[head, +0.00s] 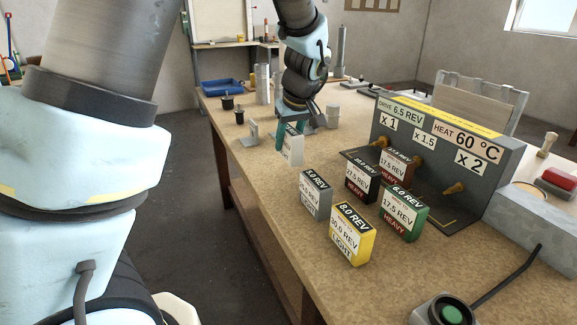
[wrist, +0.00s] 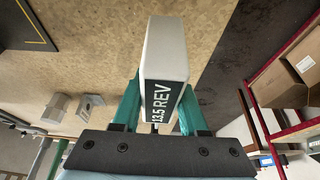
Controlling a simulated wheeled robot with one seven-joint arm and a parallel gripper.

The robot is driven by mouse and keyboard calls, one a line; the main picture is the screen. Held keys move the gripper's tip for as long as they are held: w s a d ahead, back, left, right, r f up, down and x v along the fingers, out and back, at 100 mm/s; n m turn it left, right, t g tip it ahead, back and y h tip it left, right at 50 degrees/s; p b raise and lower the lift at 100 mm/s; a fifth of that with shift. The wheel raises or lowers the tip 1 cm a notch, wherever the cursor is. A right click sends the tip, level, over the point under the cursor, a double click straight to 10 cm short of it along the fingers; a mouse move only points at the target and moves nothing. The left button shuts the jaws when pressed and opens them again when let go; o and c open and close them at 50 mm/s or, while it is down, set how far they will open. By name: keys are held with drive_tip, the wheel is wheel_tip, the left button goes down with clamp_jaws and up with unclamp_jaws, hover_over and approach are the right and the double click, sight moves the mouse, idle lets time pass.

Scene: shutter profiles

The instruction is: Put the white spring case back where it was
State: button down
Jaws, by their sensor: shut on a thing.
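The white spring case (head: 292,150) is held upright in my gripper (head: 291,128), near the left edge of the table. In the wrist view the white spring case (wrist: 165,48) sits between the two teal fingers of my gripper (wrist: 160,102), which are shut on it. Its dark label reads 13.5 REV. I cannot tell whether its lower end touches the table.
On the table (head: 255,180) stand a grey case (head: 315,196), a yellow case (head: 352,236), a green case (head: 404,213), a black case (head: 362,180) and a brown case (head: 397,165). A grey rack (head: 495,160) with pegs stands right. Small fixtures lie behind my gripper.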

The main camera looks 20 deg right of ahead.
sight(295, 133)
drive_tip(key=shift+f+p, duration=0.45)
drive_tip(key=shift+f, duration=2.6)
drive_tip(key=shift+f, duration=0.1)
drive_tip(key=shift+c, duration=2.2)
unclamp_jaws()
drive_tip(key=b+v, duration=0.1)
drive_tip(key=v, duration=1.1)
drive_tip(key=shift+w+b, duration=0.1)
drive_tip(key=shift+b, duration=0.25)
drive_tip(key=s+a+f+g, duration=0.1)
drive_tip(key=s+a+f, duration=0.1)
drive_tip(key=a, duration=0.8)
drive_tip(key=s+a+f+m+g, duration=0.1)
drive_tip(key=s+a+f, duration=0.1)
drive_tip(key=a, duration=0.8)
drive_tip(key=s+a+f+m+g, duration=0.1)
drive_tip(key=a+f, duration=0.2)
drive_tip(key=a, duration=0.7)
drive_tip(key=shift+s+a+f+h, duration=0.2)
drive_tip(key=shift+s+f+h, duration=0.1)
drive_tip(key=shift+s+f, duration=0.1)
